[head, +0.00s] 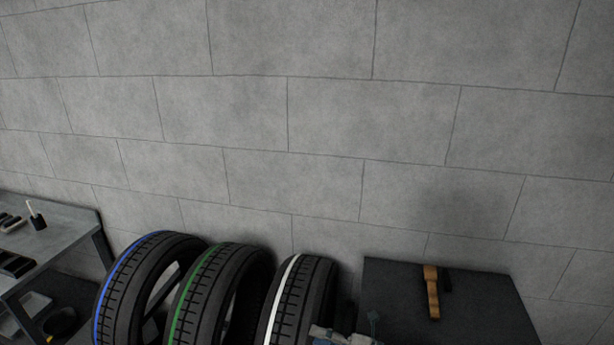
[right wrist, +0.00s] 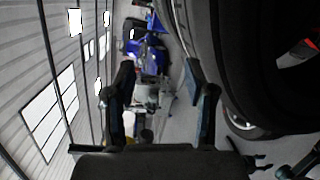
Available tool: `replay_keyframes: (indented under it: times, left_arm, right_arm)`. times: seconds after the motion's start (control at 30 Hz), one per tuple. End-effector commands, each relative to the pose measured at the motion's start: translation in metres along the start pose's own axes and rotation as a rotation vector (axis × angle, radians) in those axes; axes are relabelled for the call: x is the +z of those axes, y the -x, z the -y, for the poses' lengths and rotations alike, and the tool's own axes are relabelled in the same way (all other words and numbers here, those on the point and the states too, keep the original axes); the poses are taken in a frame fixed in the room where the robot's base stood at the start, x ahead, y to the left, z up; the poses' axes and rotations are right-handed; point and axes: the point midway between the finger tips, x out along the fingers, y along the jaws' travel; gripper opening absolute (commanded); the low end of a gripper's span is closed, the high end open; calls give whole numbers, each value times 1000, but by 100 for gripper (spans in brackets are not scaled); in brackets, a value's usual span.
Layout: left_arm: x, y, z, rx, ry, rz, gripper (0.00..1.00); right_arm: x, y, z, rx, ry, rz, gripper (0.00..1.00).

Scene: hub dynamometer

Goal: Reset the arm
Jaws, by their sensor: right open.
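My right gripper (right wrist: 158,70) shows in the right wrist view with its two dark fingers spread apart. Nothing is between the fingers. In the head view only a small grey-teal part (head: 342,336) shows at the bottom edge, in front of the white-striped tyre; it seems to belong to my right arm or gripper, and the rest is cut off. My left gripper is in neither view.
Three upright tyres stand along the wall, striped blue (head: 125,285), green (head: 205,290) and white (head: 295,290). A dark table (head: 480,305) at right bears an orange-brown tool (head: 432,290). A grey workbench (head: 60,225) with small items stands at left. The block wall is bare.

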Motion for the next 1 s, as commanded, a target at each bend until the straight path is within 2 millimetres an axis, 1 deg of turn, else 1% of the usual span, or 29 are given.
replay_keyframes:
  times: [0.03, 0.07, 0.1, 0.13, 0.17, 0.23, 0.27, 0.3, 0.37, 0.4, 0.47, 0.5, 0.57, 0.6, 0.67, 0.7, 0.77, 0.8, 1.0]
  left_arm:
    - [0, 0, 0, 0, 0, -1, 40]
    - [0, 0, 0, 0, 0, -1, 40]
    - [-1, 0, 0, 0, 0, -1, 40]
    - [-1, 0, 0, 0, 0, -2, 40]
    - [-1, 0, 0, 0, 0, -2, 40]
    - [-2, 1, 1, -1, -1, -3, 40]
    - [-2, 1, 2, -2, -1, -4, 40]
    - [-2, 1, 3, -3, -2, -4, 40]
    - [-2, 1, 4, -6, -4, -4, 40]
    - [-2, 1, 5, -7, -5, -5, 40]
    - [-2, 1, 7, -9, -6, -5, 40]
    - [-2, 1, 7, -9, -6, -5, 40]
    - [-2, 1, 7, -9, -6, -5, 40]
    - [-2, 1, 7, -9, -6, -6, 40]
    - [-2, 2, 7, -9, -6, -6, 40]
    - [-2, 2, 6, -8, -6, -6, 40]
    - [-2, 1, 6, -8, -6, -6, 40]
    - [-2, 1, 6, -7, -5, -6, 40]
    - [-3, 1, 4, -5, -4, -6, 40]
  right_arm:
    - [-11, -6, -14, 130, -122, 84, 55]
    - [-11, -5, -21, 201, -200, 151, 55]
    - [-8, 1, -26, 285, -314, 251, 55]
    - [-4, 9, -26, 336, -403, 334, 55]
    - [1, 19, -22, 377, -495, 420, 55]
    - [8, 47, 3, 430, -723, 630, 55]
    - [8, 61, 19, 434, -822, 724, 55]
    - [4, 82, 45, 423, -956, 849, 55]
    - [-10, 111, 85, 377, -1136, 1017, 55]
    - [-24, 130, 110, 333, -1243, 1115, 55]
    - [-52, 154, 143, 252, -1390, 1241, 55]
    - [-71, 169, 162, 194, -1474, 1314, 55]
    - [-101, 187, 183, 107, -1582, 1401, 55]
    - [-120, 198, 195, 50, -1643, 1447, 55]
    - [-146, 211, 207, -28, -1722, 1504, 55]
    - [-162, 219, 213, -77, -1767, 1535, 55]
    - [-185, 230, 220, -148, -1827, 1576, 55]
    - [-200, 236, 224, -194, -1865, 1598, 55]
    - [-268, 264, 230, -412, -2022, 1682, 55]
